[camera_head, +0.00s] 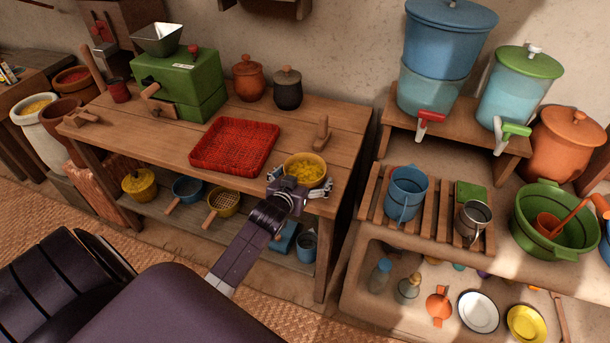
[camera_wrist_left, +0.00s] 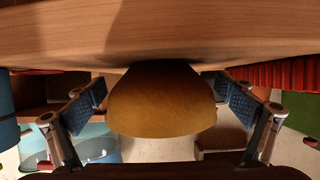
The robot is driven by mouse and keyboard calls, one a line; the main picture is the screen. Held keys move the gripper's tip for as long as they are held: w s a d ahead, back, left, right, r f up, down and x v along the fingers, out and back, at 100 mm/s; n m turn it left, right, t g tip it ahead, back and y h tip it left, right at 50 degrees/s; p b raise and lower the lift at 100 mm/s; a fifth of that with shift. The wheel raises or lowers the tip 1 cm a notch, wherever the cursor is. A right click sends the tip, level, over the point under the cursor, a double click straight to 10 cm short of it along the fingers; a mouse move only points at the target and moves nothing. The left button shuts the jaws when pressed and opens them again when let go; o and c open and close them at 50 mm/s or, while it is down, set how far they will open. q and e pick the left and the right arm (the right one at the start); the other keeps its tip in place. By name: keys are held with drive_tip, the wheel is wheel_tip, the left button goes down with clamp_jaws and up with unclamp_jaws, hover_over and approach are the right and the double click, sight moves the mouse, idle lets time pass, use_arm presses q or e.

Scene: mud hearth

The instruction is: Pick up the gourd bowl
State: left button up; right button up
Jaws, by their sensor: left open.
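The gourd bowl (camera_head: 306,178) is a tan-yellow round bowl filled with yellow bits. It stands upright at the front right of the wooden table (camera_head: 345,128). My left gripper (camera_head: 299,186) reaches it from the front, open, with one finger on each side of the bowl. In the left wrist view the bowl (camera_wrist_left: 162,105) hangs upside down in the picture between the two spread finger pads (camera_wrist_left: 160,92). A gap shows on each side, so the pads do not touch it. My right gripper is not in view.
A red woven tray (camera_head: 235,146) lies left of the bowl, and a wooden upright piece (camera_head: 321,132) stands close behind it. A green mill (camera_head: 180,85) and two lidded pots stand farther back. A slatted rack with a blue mug (camera_head: 407,193) is to the right.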

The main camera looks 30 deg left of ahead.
use_arm(q)
drive_tip(key=c, duration=1.3)
drive_tip(key=shift+r, duration=0.15)
